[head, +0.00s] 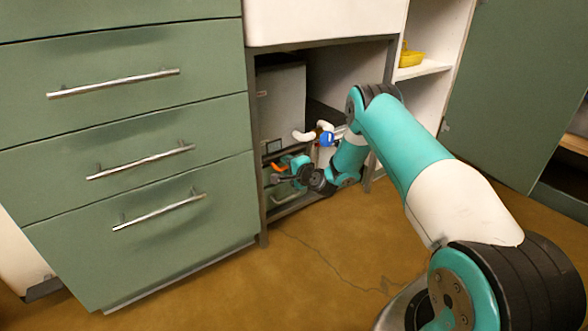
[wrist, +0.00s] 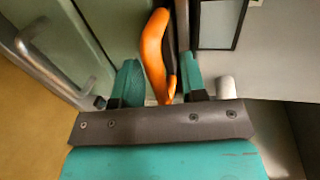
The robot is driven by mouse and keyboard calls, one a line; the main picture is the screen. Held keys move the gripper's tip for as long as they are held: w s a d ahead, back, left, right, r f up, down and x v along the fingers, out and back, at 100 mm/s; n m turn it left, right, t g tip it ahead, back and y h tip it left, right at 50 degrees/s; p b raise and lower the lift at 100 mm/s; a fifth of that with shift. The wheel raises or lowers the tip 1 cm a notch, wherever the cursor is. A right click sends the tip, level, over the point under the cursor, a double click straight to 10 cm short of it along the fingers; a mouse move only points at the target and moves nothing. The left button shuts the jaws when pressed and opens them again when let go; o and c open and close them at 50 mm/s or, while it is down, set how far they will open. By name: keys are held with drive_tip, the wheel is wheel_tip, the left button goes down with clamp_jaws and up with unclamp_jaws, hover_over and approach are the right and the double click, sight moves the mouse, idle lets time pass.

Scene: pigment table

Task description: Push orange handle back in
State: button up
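The orange handle (head: 279,167) shows as a small patch low in the open cabinet, close beside my gripper (head: 279,178). In the wrist view the orange handle (wrist: 153,50) is a long curved piece rising between the two teal fingers of my gripper (wrist: 159,62). The fingers stand apart, one on each side of the handle's lower end. A narrow gap shows on each side, so I see no firm hold. The handle's mounting is partly hidden behind it, and its lowest part is hidden by my gripper.
A grey box (head: 282,95), white pipe (head: 303,136) and blue round part (head: 327,140) sit close by in the cabinet. Green drawers (head: 130,130) with metal bar handles stand left. The brown floor (head: 310,270) in front is clear.

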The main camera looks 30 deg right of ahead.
drive_tip(key=b+v, duration=0.6)
drive_tip(key=v, duration=1.1)
drive_tip(key=shift+b, duration=0.3)
drive_tip(key=shift+s+a+r, duration=0.1)
drive_tip(key=shift+r, duration=0.1)
